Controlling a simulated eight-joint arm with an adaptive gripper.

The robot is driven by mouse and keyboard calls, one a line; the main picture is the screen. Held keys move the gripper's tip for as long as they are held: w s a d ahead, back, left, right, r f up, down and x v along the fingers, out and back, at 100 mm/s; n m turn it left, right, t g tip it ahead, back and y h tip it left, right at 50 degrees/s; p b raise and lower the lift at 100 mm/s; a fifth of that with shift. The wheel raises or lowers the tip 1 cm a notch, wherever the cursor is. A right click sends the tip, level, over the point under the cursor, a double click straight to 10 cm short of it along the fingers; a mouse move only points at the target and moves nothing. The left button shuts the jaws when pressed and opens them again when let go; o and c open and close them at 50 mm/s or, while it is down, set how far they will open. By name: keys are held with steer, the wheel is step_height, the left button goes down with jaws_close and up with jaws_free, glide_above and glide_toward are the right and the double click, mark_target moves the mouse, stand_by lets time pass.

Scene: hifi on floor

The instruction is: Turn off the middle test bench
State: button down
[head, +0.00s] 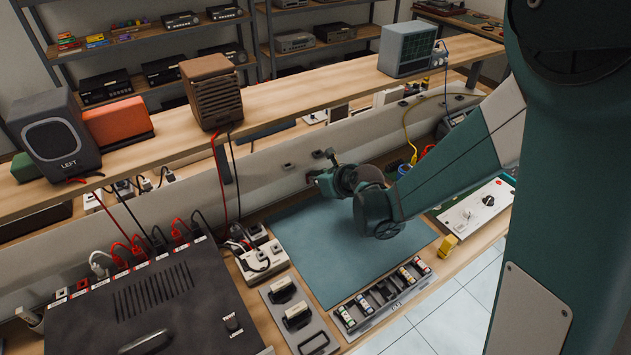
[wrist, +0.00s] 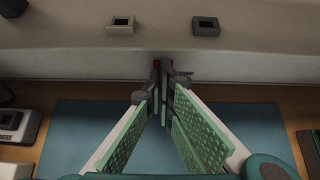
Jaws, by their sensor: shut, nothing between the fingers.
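My gripper (head: 312,177) is at the low back panel (head: 262,180) behind the blue-green mat (head: 300,250). In the wrist view the fingers (wrist: 163,82) are closed together at their tips, with nothing held. A small red patch (wrist: 156,64) and a pale label (wrist: 186,73) show at the panel's foot by the fingertips. The fingers partly hide what is there, so I cannot tell if they touch it. Above it on the panel are a pale module (wrist: 120,25) with a dark window and a grey module (wrist: 206,27). No switch state is readable.
A wooden shelf (head: 290,109) with speakers runs above the panel. A dark amplifier (head: 150,305) with plugged cables stands at left. A white power strip (head: 262,262), a battery tray (head: 383,298) and a white panel with a knob (head: 470,212) surround the mat.

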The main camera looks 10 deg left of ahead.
steer(key=shift+r, duration=0.3)
stand_by(0.4)
steer(key=shift+s+d, duration=0.5)
steer(key=shift+d, duration=0.05)
steer(key=shift+s+d+r, duration=0.15)
steer(key=shift+s+d, duration=0.35)
steer(key=shift+s+d+r, duration=0.15)
steer(key=shift+s+d, duration=0.3)
steer(key=shift+s, duration=0.05)
steer(key=s+d+r+p, duration=0.2)
steer(key=s+d+r, duration=0.2)
steer(key=r, duration=0.3)
steer(key=shift+r, duration=0.35)
steer(key=shift+s+d, duration=0.1)
